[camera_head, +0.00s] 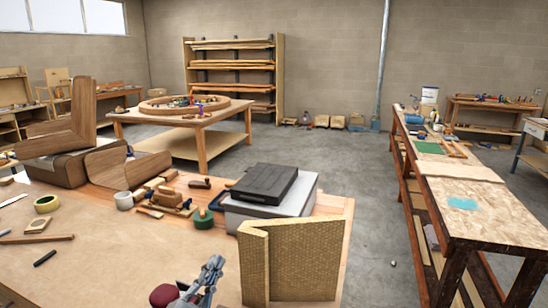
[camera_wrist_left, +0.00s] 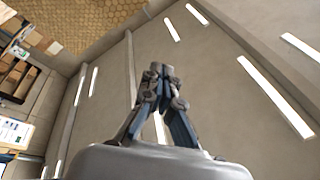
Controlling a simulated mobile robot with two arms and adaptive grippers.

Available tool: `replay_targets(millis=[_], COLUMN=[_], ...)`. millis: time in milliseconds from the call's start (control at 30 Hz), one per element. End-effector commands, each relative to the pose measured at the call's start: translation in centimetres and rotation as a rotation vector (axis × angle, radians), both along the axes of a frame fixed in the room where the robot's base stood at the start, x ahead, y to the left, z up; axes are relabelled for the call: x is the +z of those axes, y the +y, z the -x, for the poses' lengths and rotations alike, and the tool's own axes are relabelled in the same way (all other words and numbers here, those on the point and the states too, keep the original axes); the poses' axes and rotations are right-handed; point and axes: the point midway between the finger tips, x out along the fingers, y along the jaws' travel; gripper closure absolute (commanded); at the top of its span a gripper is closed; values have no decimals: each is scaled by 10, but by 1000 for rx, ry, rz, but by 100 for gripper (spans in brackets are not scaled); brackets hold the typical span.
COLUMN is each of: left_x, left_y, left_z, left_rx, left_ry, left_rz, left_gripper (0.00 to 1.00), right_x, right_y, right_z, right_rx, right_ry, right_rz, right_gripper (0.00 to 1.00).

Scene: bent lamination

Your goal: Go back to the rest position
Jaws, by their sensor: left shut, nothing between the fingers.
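My left gripper (camera_head: 210,277) shows at the bottom of the head view, low over the front of the near workbench (camera_head: 120,265). It points upward and is shut and empty. In the left wrist view my left gripper (camera_wrist_left: 160,72) has its fingertips together, with ceiling and lights behind it. A bent panel with a honeycomb-like pattern (camera_head: 300,262) stands upright to the right of the gripper, apart from it. It also shows at the top left of the left wrist view (camera_wrist_left: 95,18). My right gripper is not in view.
A black case on a grey box (camera_head: 265,183) stands behind the panel. Bent wooden pieces (camera_head: 122,165), tape (camera_head: 47,203) and small tools lie on the bench's left side.

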Motion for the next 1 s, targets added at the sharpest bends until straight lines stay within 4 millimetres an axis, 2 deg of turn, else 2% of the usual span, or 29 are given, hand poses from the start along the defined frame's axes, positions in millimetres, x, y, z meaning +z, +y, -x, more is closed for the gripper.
replay_targets(millis=[33,100,167,200,300,400,600,800,1000], left_x=[-31,-75,-114,-139,-191,-226,-265,-283,-337], left_y=[22,50,67,77,90,95,94,88,86], left_z=[6,19,37,53,97,139,212,277,264], left_rx=[81,188,265,310,400,456,519,550,556], left_ry=[142,339,505,616,865,1061,1354,1593,1613], left_rz=[84,179,247,284,353,395,437,453,442], left_gripper=[100,100,100,100,100,100,100,100,100], right_x=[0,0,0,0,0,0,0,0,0], right_y=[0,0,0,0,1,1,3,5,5], right_z=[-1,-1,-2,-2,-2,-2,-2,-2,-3], right_rx=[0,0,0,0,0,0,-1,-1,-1], right_ry=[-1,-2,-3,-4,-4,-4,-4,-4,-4], right_rz=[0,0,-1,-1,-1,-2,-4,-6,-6], right_gripper=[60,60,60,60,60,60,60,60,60])
